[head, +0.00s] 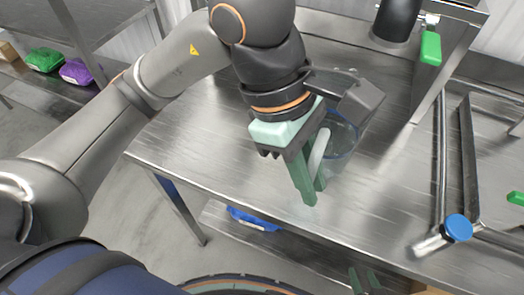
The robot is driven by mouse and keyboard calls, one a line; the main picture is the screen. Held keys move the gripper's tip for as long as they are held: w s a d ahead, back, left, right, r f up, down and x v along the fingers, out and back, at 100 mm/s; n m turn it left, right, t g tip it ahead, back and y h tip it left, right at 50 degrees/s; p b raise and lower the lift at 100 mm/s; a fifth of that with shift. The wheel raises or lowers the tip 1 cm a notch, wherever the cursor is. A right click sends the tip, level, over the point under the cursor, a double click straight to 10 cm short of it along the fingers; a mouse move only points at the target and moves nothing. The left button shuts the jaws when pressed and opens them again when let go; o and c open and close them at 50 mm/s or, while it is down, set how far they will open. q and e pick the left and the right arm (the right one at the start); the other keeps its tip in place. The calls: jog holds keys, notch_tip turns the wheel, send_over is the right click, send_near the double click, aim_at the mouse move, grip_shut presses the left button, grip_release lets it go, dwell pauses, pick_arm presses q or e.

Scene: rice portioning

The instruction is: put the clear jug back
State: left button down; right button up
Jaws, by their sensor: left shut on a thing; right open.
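The clear jug (343,139) has a blue rim and a pale handle. It is over the steel table (200,150), partly hidden behind my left gripper and wrist. My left gripper (311,194) is shut on the jug's handle with its green fingers pointing down. I cannot tell whether the jug's base touches the table. My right gripper (364,280) shows only its green fingertips at the bottom edge, open and empty, in front of the table.
A machine frame with a green-handled part (430,47) stands at the back right. Metal rails and a blue round knob (457,228) are at the right. Green (45,60) and purple (77,71) bags lie on a left shelf, a blue bag (252,218) below. The table's left part is clear.

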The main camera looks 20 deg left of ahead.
pick_arm(q)
jog(key=w+a+f, duration=0.1)
jog(key=a+f, duration=0.2)
jog(key=f, duration=0.1)
jog(key=w+a+f, duration=0.2)
jog(key=a+f, duration=0.2)
jog(key=w+a+f+p, duration=0.1)
jog(key=w+a+f, duration=0.1)
jog(key=a+f, duration=0.2)
jog(key=shift+w+a, duration=0.1)
jog(key=shift+f, duration=0.1)
pick_arm(e)
jog(key=shift+s+r, duration=0.35)
jog(key=shift+r, duration=0.05)
pick_arm(q)
jog(key=shift+f, duration=0.2)
jog(key=c, duration=0.8)
grip_release()
jog(key=shift+c, duration=0.2)
pick_arm(e)
jog(key=shift+f, duration=0.15)
pick_arm(q)
jog(key=shift+r, duration=0.15)
